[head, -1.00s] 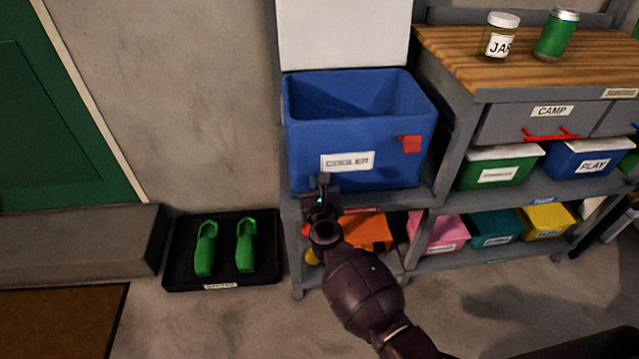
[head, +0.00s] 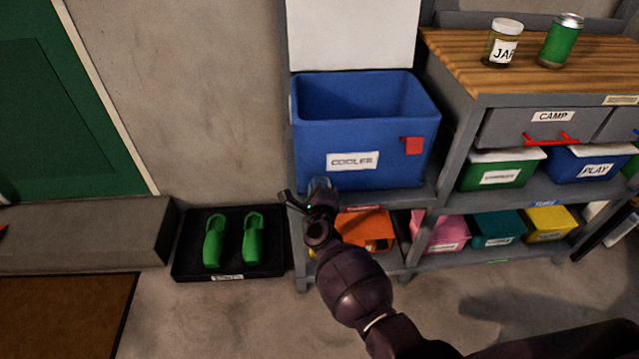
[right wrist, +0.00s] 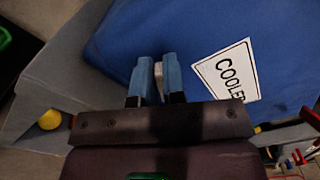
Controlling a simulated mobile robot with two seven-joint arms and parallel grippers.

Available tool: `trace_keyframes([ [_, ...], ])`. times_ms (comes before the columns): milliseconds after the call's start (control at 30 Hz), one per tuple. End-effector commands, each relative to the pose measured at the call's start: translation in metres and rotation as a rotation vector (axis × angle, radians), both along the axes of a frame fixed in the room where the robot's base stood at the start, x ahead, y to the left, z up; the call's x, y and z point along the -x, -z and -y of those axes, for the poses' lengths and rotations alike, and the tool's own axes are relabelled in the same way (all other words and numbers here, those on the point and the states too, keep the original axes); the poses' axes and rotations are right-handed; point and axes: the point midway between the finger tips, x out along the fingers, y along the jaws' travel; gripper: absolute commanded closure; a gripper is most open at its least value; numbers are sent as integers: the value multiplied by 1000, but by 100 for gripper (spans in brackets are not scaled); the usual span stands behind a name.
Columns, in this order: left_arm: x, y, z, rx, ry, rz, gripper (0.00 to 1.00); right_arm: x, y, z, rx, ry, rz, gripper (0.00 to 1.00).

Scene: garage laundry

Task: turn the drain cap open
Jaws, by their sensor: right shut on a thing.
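The blue cooler (head: 365,130) stands on the grey shelf with its white lid (head: 352,35) raised and a "COOLER" label on its front. A small whitish drain cap (right wrist: 158,78) shows between the blue fingers of my right gripper (right wrist: 159,80) in the right wrist view, against the cooler's front. My right gripper (head: 319,187) is shut on this cap at the cooler's lower left front. In the head view the gripper hides the cap. How far the cap is turned I cannot tell. My left gripper is not in view.
An orange bin (head: 372,230) sits on the lower shelf below the cooler. A red latch (head: 412,146) hangs on the cooler's front. Green shoes (head: 232,238) lie on a black tray (head: 190,265) at left. A workbench with a jar (head: 503,45) stands at right.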

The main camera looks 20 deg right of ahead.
Motion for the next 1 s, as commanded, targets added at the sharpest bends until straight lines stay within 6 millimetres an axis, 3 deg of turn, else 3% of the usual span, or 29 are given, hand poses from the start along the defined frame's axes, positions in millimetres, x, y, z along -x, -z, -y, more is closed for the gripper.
trace_keyframes([
  [500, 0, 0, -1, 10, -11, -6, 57, -1, 7, -2, 370, 0, -107, 100],
  [1000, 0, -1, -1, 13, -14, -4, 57, 0, 10, -2, 469, 0, -135, 100],
])
